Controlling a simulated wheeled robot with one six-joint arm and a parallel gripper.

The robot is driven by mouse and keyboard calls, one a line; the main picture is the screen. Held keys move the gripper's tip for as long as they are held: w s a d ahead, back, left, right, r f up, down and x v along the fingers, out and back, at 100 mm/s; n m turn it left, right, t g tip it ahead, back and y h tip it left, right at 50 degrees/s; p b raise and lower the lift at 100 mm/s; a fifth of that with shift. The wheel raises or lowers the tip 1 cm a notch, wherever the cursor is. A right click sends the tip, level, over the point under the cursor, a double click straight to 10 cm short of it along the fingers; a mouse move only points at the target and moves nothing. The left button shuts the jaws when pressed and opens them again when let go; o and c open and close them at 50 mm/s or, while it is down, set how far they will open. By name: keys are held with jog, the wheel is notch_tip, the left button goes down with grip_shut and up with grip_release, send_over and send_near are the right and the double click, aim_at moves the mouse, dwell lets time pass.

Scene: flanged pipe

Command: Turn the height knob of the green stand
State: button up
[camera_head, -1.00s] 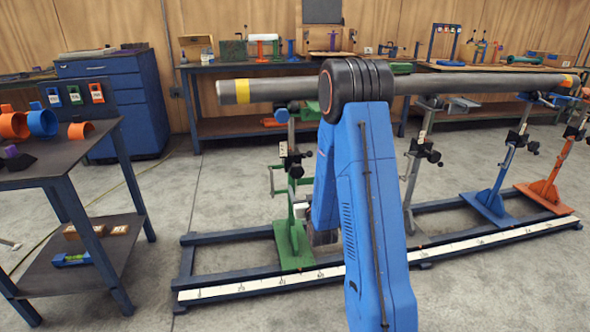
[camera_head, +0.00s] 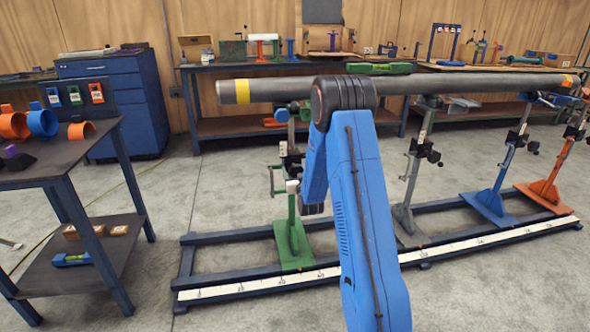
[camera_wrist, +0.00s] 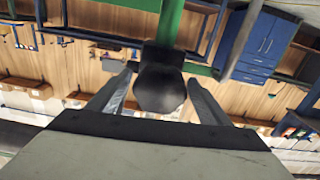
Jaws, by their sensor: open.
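The green stand (camera_head: 293,245) is upright on the floor rail under the left part of the pipe, with its foot and post left of my arm. In the wrist view its green post (camera_wrist: 170,20) runs up from a black knob (camera_wrist: 160,90). My gripper (camera_wrist: 162,76) is open, with one finger on each side of the knob. I cannot tell whether the fingers touch it. In the head view my gripper (camera_head: 312,208) is partly hidden behind my blue arm, close to the right of the stand's post.
The long grey pipe (camera_head: 460,82) runs just behind my arm's elbow. A grey stand (camera_head: 409,180), a blue stand (camera_head: 500,180) and an orange stand (camera_head: 553,180) are to the right. A dark side table (camera_head: 70,165) is at the left. Floor left of the rail is clear.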

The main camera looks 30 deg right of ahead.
jog(key=shift+x, duration=1.05)
jog(key=c, duration=1)
jog(key=shift+c, duration=0.2)
jog(key=shift+m, duration=0.5)
jog(key=m, duration=0.6)
jog(key=shift+m, duration=0.3)
jog(key=m, duration=0.3)
jog(key=shift+d, duration=0.1)
jog(key=shift+s+f+m, duration=0.1)
jog(key=shift+m, duration=2)
